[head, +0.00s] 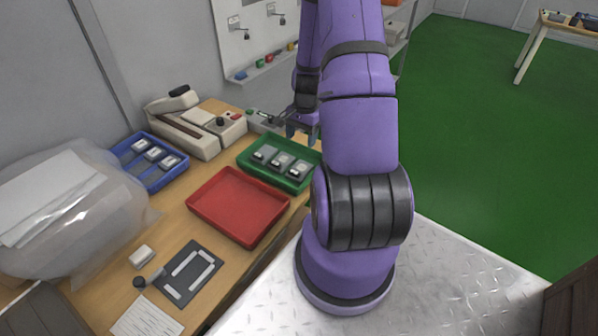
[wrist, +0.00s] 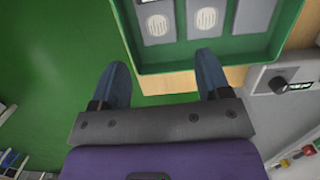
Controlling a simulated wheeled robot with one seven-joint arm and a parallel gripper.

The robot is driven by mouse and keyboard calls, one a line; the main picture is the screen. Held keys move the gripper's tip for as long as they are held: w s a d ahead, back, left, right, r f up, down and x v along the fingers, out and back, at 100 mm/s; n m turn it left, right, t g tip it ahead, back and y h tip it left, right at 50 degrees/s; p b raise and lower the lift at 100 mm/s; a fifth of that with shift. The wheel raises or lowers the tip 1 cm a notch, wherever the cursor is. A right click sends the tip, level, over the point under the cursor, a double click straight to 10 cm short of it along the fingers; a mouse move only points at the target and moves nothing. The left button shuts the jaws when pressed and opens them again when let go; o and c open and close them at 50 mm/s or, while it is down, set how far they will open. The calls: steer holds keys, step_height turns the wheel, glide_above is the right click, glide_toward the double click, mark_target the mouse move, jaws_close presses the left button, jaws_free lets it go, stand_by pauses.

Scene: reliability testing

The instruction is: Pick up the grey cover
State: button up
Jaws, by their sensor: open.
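Grey pieces with pale round faces, which look like the grey covers, lie in a row in the green tray (head: 246,160). In the wrist view the left grey cover (wrist: 157,24) and the middle grey cover (wrist: 206,17) show near the top. A third grey piece (wrist: 254,14) is cut off by the frame. My gripper (wrist: 163,72) is open and empty, its blue fingertips pointing at the near rim of the green tray, apart from the covers. In the head view my gripper (head: 299,128) is above the tray's far side, partly hidden by my arm.
A red tray (head: 238,205) stands in front of the green one, and a blue tray (head: 150,165) with several small units is to the left. A beige machine (head: 190,125) stands behind. A dark fixture (head: 188,273) and a plastic-wrapped bundle (head: 65,210) occupy the bench's near left.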

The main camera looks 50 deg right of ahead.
mark_target(300, 169)
steer(key=shift+s+a+f, duration=0.15)
steer(key=shift+a+f, duration=0.1)
steer(key=shift+f, duration=1.7)
steer(key=shift+s+a+f, duration=0.1)
steer(key=shift+a+f, duration=0.1)
steer(key=shift+f, duration=1.7)
steer(key=shift+s+a+f, duration=0.15)
steer(key=shift+a+f, duration=0.1)
steer(key=shift+f, duration=1.7)
steer(key=c, duration=0.6)
